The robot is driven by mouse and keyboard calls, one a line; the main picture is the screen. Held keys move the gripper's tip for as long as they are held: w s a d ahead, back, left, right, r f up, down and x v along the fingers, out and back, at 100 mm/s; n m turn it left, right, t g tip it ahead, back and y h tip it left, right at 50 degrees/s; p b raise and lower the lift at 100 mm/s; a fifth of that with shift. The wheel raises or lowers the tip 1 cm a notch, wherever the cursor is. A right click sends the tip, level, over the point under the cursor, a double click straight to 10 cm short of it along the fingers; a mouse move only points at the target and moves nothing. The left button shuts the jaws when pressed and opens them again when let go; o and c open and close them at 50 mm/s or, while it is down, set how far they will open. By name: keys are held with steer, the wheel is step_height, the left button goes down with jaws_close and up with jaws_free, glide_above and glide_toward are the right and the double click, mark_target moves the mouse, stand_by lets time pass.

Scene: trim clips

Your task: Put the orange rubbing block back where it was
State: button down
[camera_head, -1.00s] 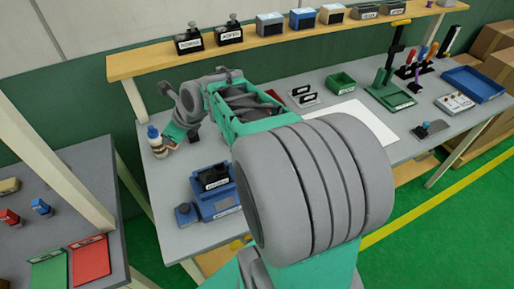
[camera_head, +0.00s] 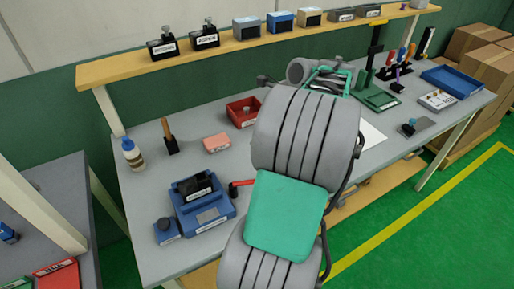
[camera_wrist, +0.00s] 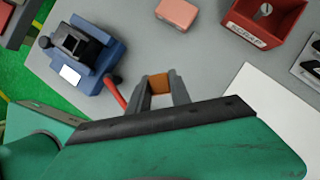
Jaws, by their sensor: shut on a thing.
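In the wrist view, my gripper (camera_wrist: 160,88) is shut on a small orange-brown block (camera_wrist: 160,82), the orange rubbing block as far as I can tell. Only one end of it shows between the two grey fingers. They are above the grey bench, right of the blue fixture. In the head view, my own arm hides the gripper and the held block. A flat salmon-pink block (camera_head: 216,143) lies on the bench, apart from the gripper; it also shows at the top of the wrist view (camera_wrist: 177,12).
The blue fixture (camera_head: 203,202) has a red handle (camera_head: 240,184) close by on its right. A red bin (camera_head: 243,112) marked scrap, a glue bottle (camera_head: 132,154) and a wooden-handled tool (camera_head: 168,134) stand behind. Bare bench lies between the pink block and the fixture. A shelf (camera_head: 220,45) runs along the back.

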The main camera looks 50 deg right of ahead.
steer(key=w+d+f, duration=0.2)
steer(key=f, duration=0.1)
steer(key=w+d+f, duration=0.1)
steer(key=f, duration=0.1)
steer(key=shift+w+d+f+b, duration=0.1)
steer(key=shift+w+f+b, duration=0.15)
steer(key=shift+w+b, duration=0.15)
steer(key=f, duration=0.3)
steer(key=shift+w+d+f, duration=0.2)
steer(key=shift+f, duration=0.15)
steer(key=c, duration=1.2)
jaws_free()
steer(key=shift+f, duration=0.1)
